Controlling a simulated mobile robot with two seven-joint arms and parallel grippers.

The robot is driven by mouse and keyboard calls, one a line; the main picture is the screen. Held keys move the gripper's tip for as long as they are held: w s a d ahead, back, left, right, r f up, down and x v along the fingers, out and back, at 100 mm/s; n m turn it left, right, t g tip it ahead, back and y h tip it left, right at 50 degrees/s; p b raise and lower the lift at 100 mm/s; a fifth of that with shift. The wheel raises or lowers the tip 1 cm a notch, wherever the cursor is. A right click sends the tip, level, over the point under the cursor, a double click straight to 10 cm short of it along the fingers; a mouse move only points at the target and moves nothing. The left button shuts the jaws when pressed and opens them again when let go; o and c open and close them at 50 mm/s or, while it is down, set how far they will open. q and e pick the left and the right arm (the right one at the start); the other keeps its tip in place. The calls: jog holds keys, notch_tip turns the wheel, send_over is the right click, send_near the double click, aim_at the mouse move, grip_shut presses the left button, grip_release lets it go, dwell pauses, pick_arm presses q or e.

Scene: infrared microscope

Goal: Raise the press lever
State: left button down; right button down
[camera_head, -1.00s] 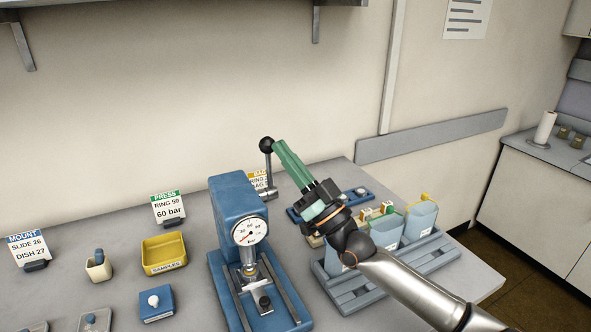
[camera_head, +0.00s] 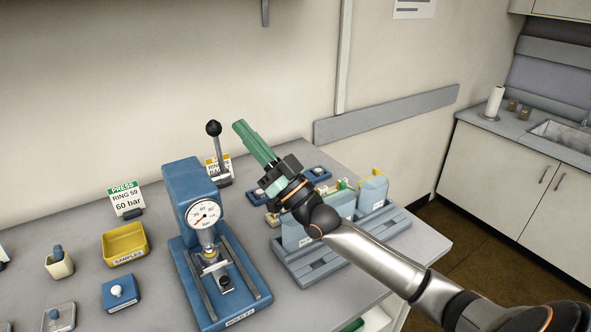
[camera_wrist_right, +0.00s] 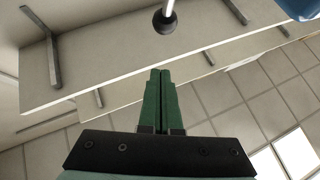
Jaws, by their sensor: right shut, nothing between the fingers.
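The blue press (camera_head: 190,185) stands on the bench with a round dial gauge (camera_head: 203,213) on its front. Its lever (camera_head: 219,155) points upward at the press's right side and ends in a black ball knob (camera_head: 213,128). The knob also shows at the top of the right wrist view (camera_wrist_right: 164,22), beyond the fingertips. My right gripper (camera_head: 240,125) has green fingers, shut and empty. Its tips are just right of the knob in the head view, with a visible gap. The fingers also show in the right wrist view (camera_wrist_right: 160,72). My left gripper is out of view.
A yellow samples tray (camera_head: 125,243) and a green-topped press card (camera_head: 126,200) stand left of the press. A grey-blue rack (camera_head: 310,265) with bins lies under my right arm. A yellow-topped card (camera_head: 222,165) is partly behind the lever.

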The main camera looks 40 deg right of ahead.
jog(key=s+r+b+v, duration=0.1)
jog(key=b+v, duration=0.1)
jog(key=v, duration=0.7)
jog(key=shift+s+d, duration=0.15)
jog(key=shift+s, duration=0.25)
